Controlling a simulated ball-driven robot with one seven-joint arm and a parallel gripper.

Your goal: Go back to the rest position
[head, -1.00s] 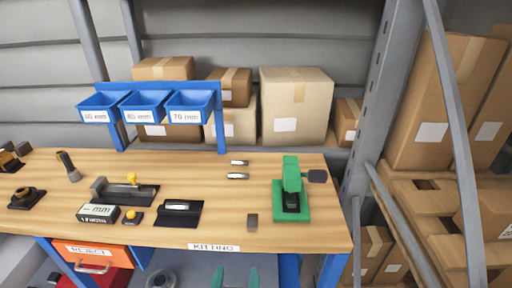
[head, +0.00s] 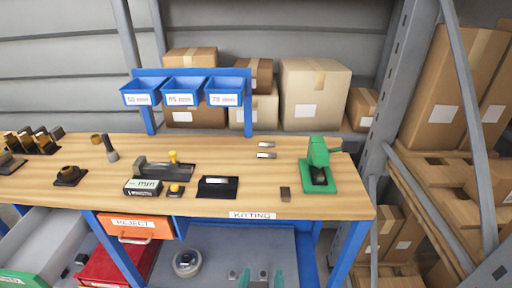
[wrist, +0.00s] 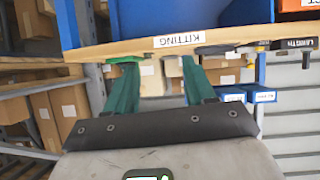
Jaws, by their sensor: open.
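My gripper (head: 261,281) shows at the bottom edge of the head view, in front of and below the bench's front edge. Only the tips of its teal fingers show there. In the wrist view my gripper (wrist: 160,68) has its two teal fingers spread apart with nothing between them. The wooden workbench (head: 215,207) with its KITTING label (head: 252,216) lies beyond the fingers. The label also shows in the wrist view (wrist: 180,40). My gripper touches nothing that I can see.
On the bench stand a green press (head: 319,170), a black plate (head: 217,188), a gauge (head: 165,169) and a small white display box (head: 143,187). Blue bins (head: 183,91) stand behind. An orange REJECT drawer (head: 133,227) and a tape roll (head: 187,263) are below. A metal rack (head: 398,80) stands at right.

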